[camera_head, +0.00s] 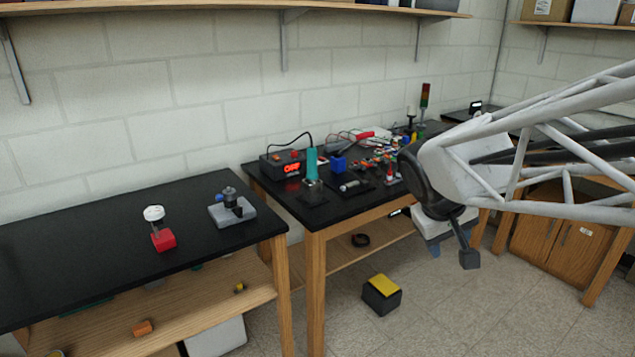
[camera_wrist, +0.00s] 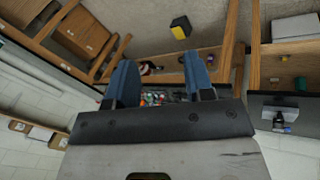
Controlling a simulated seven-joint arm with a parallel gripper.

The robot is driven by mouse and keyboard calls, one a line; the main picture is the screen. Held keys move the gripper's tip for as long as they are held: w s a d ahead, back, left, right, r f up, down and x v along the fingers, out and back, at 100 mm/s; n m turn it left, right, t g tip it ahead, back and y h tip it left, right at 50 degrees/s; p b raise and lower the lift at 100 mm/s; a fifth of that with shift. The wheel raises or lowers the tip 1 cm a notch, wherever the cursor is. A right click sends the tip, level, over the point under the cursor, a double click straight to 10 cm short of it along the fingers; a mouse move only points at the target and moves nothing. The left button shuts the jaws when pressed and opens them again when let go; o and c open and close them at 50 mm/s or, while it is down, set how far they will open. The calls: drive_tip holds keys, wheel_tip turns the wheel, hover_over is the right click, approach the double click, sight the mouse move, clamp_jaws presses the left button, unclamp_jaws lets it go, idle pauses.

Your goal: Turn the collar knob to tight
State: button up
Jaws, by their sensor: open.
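On the left black table, a grey block (camera_head: 237,213) carries a dark post and clamp with a blue part (camera_head: 229,192) on it, possibly the collar knob. To its left, a red block (camera_head: 164,240) carries a short post with a white round cap (camera_head: 154,213). I cannot tell for sure which is the collar knob, or read any tight mark. The grey block also shows at the right of the wrist view (camera_wrist: 280,112). My gripper (camera_head: 464,245) hangs over the floor at the right, well away from both. Its two blue fingers (camera_wrist: 161,80) are apart and empty.
The right black table (camera_head: 335,212) holds a box with a red display (camera_head: 282,165), a green cylinder (camera_head: 312,163), a blue block (camera_head: 338,163) and several small coloured parts. A black box with a yellow top (camera_head: 382,293) stands on the floor. A gap separates the tables.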

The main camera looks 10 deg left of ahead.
drive_tip(key=w+a+f+n+t+h, duration=0.25)
drive_tip(key=w+a+n+t, duration=0.4)
drive_tip(key=w+a, duration=1.9)
drive_tip(key=n+t+y, duration=0.4)
drive_tip(key=n+y, duration=0.1)
drive_tip(key=n, duration=0.6)
approach(217, 198)
drive_tip(key=shift+w+a+g+h, duration=0.15)
drive_tip(key=shift+w+g+h, duration=0.1)
drive_tip(key=shift+w, duration=0.4)
drive_tip(key=shift+w, duration=0.1)
drive_tip(key=shift+x, duration=3.85)
drive_tip(key=shift+f, duration=0.1)
drive_tip(key=shift+c, duration=0.3)
